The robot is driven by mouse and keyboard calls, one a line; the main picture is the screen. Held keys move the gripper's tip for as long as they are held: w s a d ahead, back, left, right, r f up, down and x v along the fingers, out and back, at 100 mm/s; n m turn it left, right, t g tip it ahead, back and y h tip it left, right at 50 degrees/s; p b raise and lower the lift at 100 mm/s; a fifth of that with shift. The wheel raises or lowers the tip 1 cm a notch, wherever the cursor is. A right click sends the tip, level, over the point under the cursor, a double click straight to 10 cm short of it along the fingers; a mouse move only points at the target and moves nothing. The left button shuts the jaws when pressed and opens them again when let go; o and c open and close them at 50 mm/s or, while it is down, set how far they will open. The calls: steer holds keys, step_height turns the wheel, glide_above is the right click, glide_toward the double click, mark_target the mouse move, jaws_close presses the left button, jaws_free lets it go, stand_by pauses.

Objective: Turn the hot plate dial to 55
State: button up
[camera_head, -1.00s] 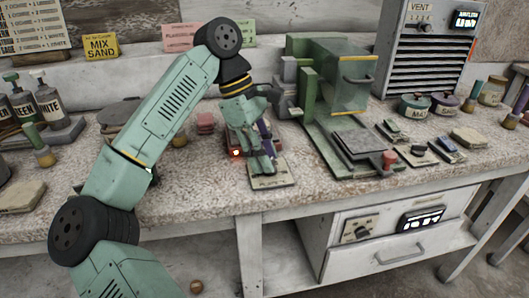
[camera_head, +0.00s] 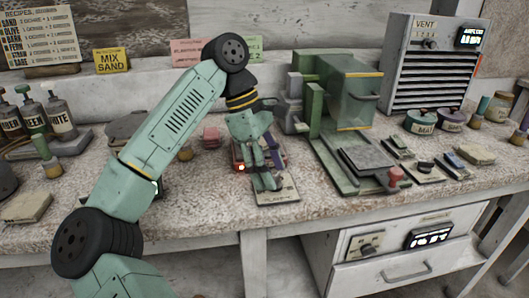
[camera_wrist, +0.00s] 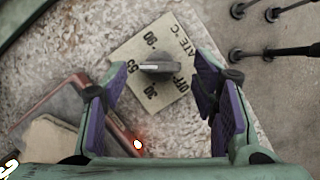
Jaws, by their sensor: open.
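The hot plate dial is a grey knob (camera_wrist: 158,66) on a beige plate (camera_wrist: 124,54) marked OFF, 30, 55 and 90. My gripper (camera_head: 268,184) points down over the plate. In the wrist view my gripper (camera_wrist: 166,86) is open, its purple-padded fingers apart on either side of the knob, without visible contact. The red-framed hot plate (camera_wrist: 60,98) lies beside the dial with a lit red lamp.
A green press-like machine (camera_head: 345,95) stands right of my gripper. A red-knobbed control (camera_head: 394,177) and several small plates lie farther right. A vent unit (camera_head: 432,65) stands at the back right. Bottles (camera_head: 60,118) stand at the left. The bench front (camera_head: 200,215) is clear.

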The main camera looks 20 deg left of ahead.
steer(key=v, duration=1.1)
steer(key=shift+a+r, duration=0.2)
steer(key=shift+r, duration=0.1)
steer(key=shift+s+f, duration=0.1)
